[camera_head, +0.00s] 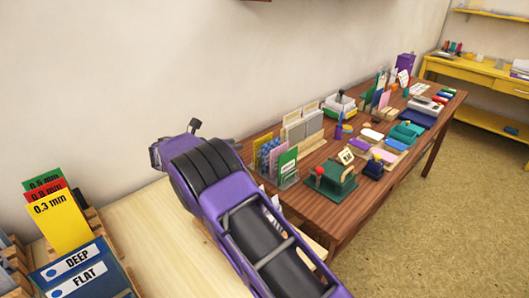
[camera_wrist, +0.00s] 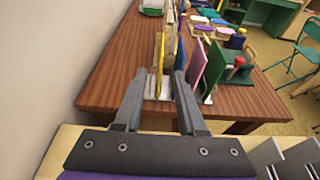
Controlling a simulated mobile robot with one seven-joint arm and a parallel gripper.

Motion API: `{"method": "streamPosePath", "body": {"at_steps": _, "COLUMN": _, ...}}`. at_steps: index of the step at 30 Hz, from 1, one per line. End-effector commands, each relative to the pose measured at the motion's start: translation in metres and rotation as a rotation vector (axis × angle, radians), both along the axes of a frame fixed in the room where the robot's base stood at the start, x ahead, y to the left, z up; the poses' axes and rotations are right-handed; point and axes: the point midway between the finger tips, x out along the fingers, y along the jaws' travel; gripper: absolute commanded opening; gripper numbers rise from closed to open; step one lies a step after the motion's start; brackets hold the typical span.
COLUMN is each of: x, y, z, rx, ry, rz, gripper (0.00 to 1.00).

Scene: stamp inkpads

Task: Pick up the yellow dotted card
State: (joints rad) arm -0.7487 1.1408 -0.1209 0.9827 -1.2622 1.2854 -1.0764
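The yellow dotted card (camera_wrist: 160,52) stands upright and nearly edge-on in the wrist view, so its dots do not show. In the head view the yellow card (camera_head: 263,141) shows at the wall-side end of a clear card rack (camera_head: 290,182), behind a blue dotted card (camera_head: 268,155). My gripper (camera_wrist: 160,76) is open, its two fingers spread on either side of the line of the yellow card. Nothing is held. Whether the fingertips reach the card is unclear.
A pink card (camera_wrist: 197,65) and a green card (camera_wrist: 213,68) stand close right of the fingers. A green stamp press with a red knob (camera_head: 320,171) sits nearby. The wooden table (camera_wrist: 115,65) is bare on the wall side. Cards and stamps crowd its middle.

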Motion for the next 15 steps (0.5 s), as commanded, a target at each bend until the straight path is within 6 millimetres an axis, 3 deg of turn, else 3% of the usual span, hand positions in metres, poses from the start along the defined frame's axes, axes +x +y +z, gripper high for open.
{"method": "streamPosePath", "body": {"at_steps": 9, "x": 0.046, "y": -0.048, "z": -0.023, "rx": 0.003, "ry": 0.001, "rz": -0.003, "gripper": 0.40}}
{"method": "streamPosePath", "body": {"at_steps": 15, "x": 0.060, "y": -0.061, "z": -0.028, "rx": 0.003, "ry": 0.001, "rz": -0.003, "gripper": 0.40}}
